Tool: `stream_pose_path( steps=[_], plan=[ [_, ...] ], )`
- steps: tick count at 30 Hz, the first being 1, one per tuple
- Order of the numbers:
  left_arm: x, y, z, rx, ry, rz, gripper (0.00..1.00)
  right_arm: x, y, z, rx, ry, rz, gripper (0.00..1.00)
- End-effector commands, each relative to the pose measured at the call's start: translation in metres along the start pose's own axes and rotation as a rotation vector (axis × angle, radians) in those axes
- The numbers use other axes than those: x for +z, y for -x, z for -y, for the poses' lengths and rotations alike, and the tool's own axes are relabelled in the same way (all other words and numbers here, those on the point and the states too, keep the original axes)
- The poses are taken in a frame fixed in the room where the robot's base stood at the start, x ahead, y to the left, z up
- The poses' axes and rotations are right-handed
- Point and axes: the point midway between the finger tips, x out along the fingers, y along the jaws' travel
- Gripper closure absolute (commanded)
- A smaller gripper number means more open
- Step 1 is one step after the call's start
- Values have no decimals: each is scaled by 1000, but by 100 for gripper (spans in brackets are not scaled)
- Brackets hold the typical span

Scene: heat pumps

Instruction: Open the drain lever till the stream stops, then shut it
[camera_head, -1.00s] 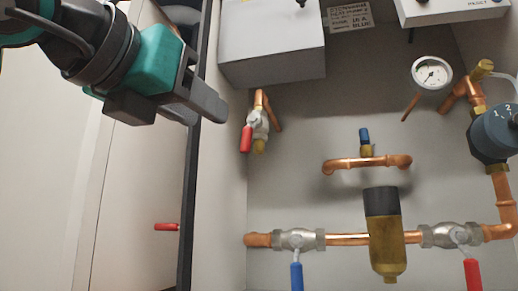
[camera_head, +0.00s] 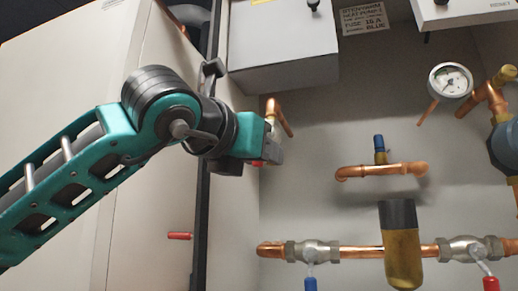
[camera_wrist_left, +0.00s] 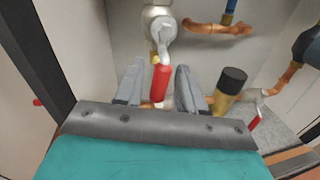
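The red lever of the drain valve (camera_wrist_left: 160,84) hangs down from its silver valve body (camera_wrist_left: 160,30) in the left wrist view. My left gripper (camera_wrist_left: 158,88) is open, with one finger on each side of the red lever and visible gaps between them. In the head view my left gripper (camera_head: 272,150) is in front of this valve and hides most of it. Only the copper pipe (camera_head: 278,112) above it shows clearly. I see no stream of water. My right gripper is in neither view.
A grey box (camera_head: 285,50) is just above my left gripper. A dark door edge (camera_head: 201,200) stands to its left. To the right are a copper pipe with a blue cap (camera_head: 379,142), a brass filter (camera_head: 402,255), a gauge (camera_head: 451,79) and a blue lever (camera_head: 310,284).

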Motion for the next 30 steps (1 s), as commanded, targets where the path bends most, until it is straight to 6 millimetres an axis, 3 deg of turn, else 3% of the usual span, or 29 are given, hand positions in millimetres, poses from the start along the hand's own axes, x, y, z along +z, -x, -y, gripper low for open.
stream_pose_path(
  steps=[6,18,30],
  plan=[
    [0,0,0,0,0,0,63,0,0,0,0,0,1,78],
    [0,0,0,0,0,0,100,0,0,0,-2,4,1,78],
    [1,1,-2,0,-48,-9,100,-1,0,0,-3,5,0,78]
  ],
)
